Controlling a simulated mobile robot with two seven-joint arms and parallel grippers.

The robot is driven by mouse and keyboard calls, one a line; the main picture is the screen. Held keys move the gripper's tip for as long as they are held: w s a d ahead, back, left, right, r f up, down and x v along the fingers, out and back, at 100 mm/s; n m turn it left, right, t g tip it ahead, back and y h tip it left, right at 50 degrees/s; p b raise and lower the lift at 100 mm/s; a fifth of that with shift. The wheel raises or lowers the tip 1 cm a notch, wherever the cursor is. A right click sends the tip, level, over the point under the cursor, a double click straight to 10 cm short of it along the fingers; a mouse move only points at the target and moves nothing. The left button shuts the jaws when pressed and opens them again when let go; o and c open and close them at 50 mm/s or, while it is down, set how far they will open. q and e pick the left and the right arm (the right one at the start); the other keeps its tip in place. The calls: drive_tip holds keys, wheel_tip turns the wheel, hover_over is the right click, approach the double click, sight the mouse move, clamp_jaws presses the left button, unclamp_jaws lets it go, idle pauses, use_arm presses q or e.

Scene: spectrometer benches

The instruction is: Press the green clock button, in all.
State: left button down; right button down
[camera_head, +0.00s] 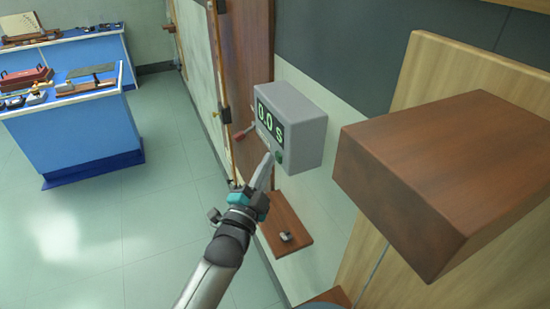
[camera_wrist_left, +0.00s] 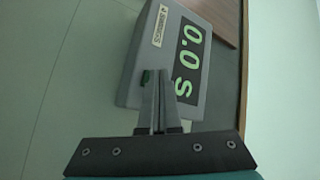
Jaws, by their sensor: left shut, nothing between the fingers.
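The clock (camera_head: 307,113) is a grey box on the wall in the head view, with a dark display (camera_head: 268,120) reading "0.0 s" in green digits. Its green button (camera_head: 279,155) sits low on the front face, below the display. In the left wrist view the clock (camera_wrist_left: 135,45) appears turned sideways, and the green button (camera_wrist_left: 147,76) shows partly behind the fingers. My left gripper (camera_head: 269,158) is shut and empty, its fingertips right by the button. In the wrist view the fingertips (camera_wrist_left: 158,73) overlap the clock's face beside the button; I cannot tell whether they touch it.
A small wooden shelf (camera_head: 284,226) with a small object on it is below the clock. A large brown wooden block (camera_head: 440,180) juts out at the right. Blue benches (camera_head: 75,135) with instruments stand at the far left; the floor (camera_head: 120,220) between is clear.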

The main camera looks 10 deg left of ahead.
idle(0.5)
use_arm(q)
drive_tip(key=shift+s+a+p, duration=0.4)
drive_tip(key=shift+s+a, duration=0.1)
drive_tip(key=shift+a, duration=0.15)
drive_tip(key=s+a, duration=0.1)
drive_tip(key=s+a+p, duration=0.1)
drive_tip(key=a, duration=0.2)
drive_tip(key=shift+s+a+p, duration=0.1)
drive_tip(key=shift+s+p, duration=0.2)
drive_tip(key=shift+s, duration=0.1)
idle(0.5)
